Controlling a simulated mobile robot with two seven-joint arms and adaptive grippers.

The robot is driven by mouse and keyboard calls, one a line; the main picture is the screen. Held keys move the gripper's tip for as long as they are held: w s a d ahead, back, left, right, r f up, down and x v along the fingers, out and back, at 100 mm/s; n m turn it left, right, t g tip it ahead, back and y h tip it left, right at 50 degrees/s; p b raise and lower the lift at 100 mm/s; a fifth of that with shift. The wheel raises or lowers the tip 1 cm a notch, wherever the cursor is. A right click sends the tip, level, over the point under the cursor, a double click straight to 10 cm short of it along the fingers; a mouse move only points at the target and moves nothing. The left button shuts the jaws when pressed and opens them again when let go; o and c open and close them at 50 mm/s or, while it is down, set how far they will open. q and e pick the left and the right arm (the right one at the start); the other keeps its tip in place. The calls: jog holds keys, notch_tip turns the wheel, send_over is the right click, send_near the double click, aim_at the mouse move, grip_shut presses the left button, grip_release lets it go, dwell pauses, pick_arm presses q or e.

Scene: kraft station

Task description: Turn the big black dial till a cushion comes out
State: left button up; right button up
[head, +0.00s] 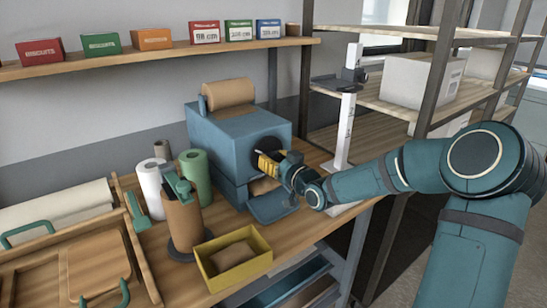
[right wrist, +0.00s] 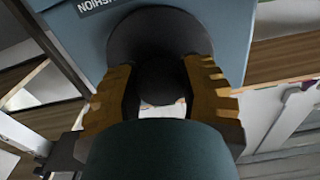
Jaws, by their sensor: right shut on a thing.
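The big black dial (head: 264,148) is on the front of a blue cushion machine (head: 215,127) that carries a roll of brown paper (head: 229,93) on top. My right gripper (head: 268,163) is at the dial, its yellow fingers closed on it. In the right wrist view the dial (right wrist: 150,34) lies between the two fingers of my gripper (right wrist: 160,85), one on each side of its dark knob. Below the dial, a piece of brown paper (head: 262,187) shows at the machine's opening, above a blue tray (head: 272,206). The fingers partly hide the dial. My left gripper is not in view.
A yellow box (head: 232,272) with a brown cushion-like piece (head: 232,257) inside stands in front of the machine. Paper rolls, including a green one (head: 196,178), stand left of it. A white post (head: 345,131) stands close to my right arm.

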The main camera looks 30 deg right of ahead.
jog(key=m+p, duration=0.2)
jog(key=m, duration=0.1)
jog(key=shift+r+p, duration=0.1)
jog(key=shift+p, duration=0.3)
jog(key=m+p, duration=0.3)
jog(key=m, duration=0.1)
jog(key=shift+a+m, duration=0.1)
jog(key=shift+m, duration=0.3)
jog(key=m+p, duration=0.3)
jog(key=m, duration=0.1)
jog(key=shift+m, duration=0.3)
jog(key=m+p, duration=0.2)
jog(key=m, duration=0.2)
jog(key=shift+m+p, duration=0.3)
jog(key=shift+p, duration=0.1)
jog(key=o, duration=1.2)
jog(key=shift+w+a, duration=0.1)
